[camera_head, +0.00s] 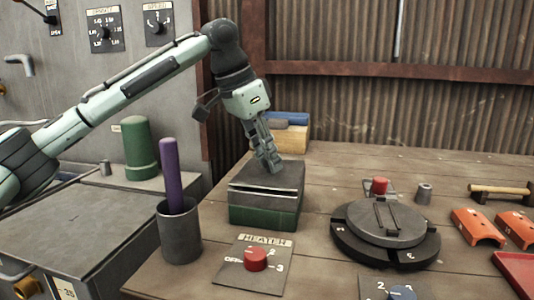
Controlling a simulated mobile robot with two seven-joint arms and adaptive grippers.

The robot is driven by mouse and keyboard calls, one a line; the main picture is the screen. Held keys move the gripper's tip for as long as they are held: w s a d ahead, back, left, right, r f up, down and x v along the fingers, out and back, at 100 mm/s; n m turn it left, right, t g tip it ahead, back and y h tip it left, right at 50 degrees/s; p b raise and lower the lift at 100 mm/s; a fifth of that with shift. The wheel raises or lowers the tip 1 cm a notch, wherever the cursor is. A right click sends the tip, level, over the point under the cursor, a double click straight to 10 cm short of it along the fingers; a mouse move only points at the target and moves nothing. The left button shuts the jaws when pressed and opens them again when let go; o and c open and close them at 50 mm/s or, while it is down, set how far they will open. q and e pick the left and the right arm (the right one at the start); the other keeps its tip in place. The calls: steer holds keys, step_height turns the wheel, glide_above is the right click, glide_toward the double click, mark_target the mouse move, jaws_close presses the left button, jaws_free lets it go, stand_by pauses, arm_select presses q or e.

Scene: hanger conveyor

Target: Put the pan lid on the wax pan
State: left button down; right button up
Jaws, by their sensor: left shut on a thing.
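The wax pan looks to be the dark green box (263,215) on the wooden table, just behind the heater panel. A flat grey square plate, which looks to be the pan lid (266,177), is over its top. A pale edge and a dark band show between the plate and the green wall; I cannot tell whether the lid is fully seated. My left gripper (272,168) comes down from above, shut on the lid near its back middle. The fingers hide the gripped part. My right gripper is not in view.
A grey cup (180,233) with a purple stick (172,175) stands left of the pan. The heater panel (254,265) with a red knob is in front. A round grey fixture (385,232) is at right. A wooden block (289,138) is behind. Orange parts (478,228) lie far right.

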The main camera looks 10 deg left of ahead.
arm_select(q)
steer(key=shift+f, duration=0.35)
stand_by(0.7)
steer(key=c, duration=1.5)
jaws_free()
steer(key=shift+o, duration=0.2)
steer(key=o, duration=0.5)
steer(key=v, duration=1.2)
